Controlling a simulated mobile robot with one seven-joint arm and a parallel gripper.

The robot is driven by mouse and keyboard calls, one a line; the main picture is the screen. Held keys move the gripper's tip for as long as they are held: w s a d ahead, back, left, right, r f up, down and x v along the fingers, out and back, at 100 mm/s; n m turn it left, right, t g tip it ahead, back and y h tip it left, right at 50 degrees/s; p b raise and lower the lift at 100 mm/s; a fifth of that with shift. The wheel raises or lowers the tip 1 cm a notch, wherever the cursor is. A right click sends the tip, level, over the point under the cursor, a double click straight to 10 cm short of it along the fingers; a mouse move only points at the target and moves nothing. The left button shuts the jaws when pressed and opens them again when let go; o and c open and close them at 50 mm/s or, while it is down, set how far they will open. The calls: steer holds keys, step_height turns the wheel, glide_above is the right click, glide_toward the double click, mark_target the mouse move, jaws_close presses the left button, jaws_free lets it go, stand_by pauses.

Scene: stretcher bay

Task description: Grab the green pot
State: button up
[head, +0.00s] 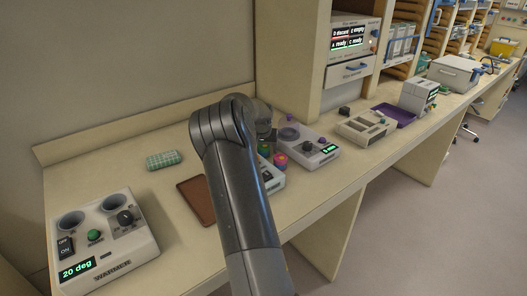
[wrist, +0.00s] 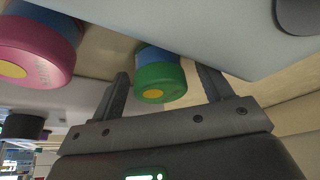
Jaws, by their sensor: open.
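The green pot (wrist: 160,82) shows in the wrist view, with a blue part above its green body and a yellow spot on its end. My gripper (wrist: 163,74) is open, with one finger on each side of the pot. I cannot tell whether either finger touches it. A pink pot (wrist: 38,48), also with a blue part and a yellow spot, is to the left, outside the fingers. In the head view my own arm covers the gripper and much of the area around the pots; the pink pot (head: 281,160) shows just right of the arm.
A grey device with a purple knob (head: 289,134) stands close to the pots. A warmer (head: 104,262) reading 20 deg is at the front left. A brown tray (head: 196,201) and a green patterned case (head: 163,159) lie on the counter, which has bare room on the left.

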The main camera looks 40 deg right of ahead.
steer(key=shift+c, duration=0.3)
steer(key=c, duration=1)
steer(key=shift+r, duration=0.1)
